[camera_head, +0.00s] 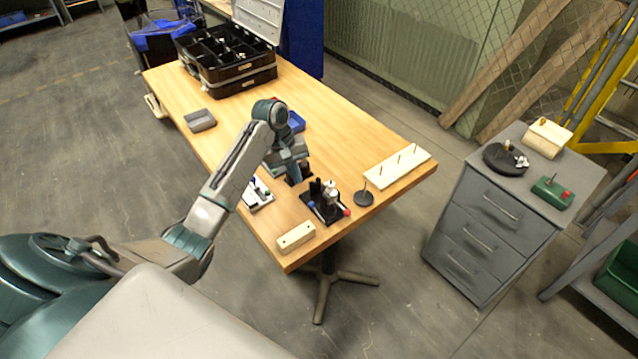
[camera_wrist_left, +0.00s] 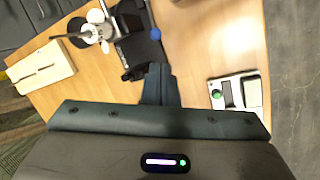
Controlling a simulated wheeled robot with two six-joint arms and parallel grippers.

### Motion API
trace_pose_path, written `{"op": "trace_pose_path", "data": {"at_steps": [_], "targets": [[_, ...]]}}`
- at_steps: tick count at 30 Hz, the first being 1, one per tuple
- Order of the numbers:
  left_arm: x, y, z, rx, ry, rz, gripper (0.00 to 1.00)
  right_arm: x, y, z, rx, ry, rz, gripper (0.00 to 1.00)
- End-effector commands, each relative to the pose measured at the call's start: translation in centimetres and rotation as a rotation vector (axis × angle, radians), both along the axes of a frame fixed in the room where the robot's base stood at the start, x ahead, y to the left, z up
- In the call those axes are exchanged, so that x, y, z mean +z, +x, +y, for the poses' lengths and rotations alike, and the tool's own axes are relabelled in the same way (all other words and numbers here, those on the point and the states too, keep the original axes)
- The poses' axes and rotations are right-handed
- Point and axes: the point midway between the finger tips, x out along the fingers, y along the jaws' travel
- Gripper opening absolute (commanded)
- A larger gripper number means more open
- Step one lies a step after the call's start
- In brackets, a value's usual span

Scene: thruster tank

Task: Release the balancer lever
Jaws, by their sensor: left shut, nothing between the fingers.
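A small device with a black base (camera_head: 325,206), several upright posts, a red knob and a blue knob stands near the table's front right. I cannot tell for sure which of its parts is the balancer lever. My left gripper (camera_head: 297,181) is above the table, just left of this device. In the left wrist view, my left gripper's fingers (camera_wrist_left: 158,84) are shut together with nothing between them, and the device's black base (camera_wrist_left: 147,55) lies just beyond their tips. I cannot tell whether they touch it. My right gripper is out of view.
A white device (camera_head: 257,194) lies left of the gripper; a pale block (camera_head: 296,236) sits at the front edge. A round black stand (camera_head: 364,197) and a pegged board (camera_head: 397,167) are to the right. A black compartment case (camera_head: 228,62) stands at the back.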

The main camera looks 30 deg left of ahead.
Motion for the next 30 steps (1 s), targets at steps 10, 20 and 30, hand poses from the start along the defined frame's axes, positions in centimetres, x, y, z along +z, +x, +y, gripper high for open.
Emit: {"op": "trace_pose_path", "data": {"at_steps": [10,20,30], "targets": [[0.6,0.4,0.3,0.014,-0.011,0.007,0.00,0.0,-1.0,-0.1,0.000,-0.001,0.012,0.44],[-1.5,0.4,-0.5,0.015,-0.014,0.010,0.00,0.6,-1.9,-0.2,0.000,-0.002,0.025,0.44],[-7.2,0.7,-2.1,0.014,-0.012,0.010,0.00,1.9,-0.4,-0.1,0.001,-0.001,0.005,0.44]]}}
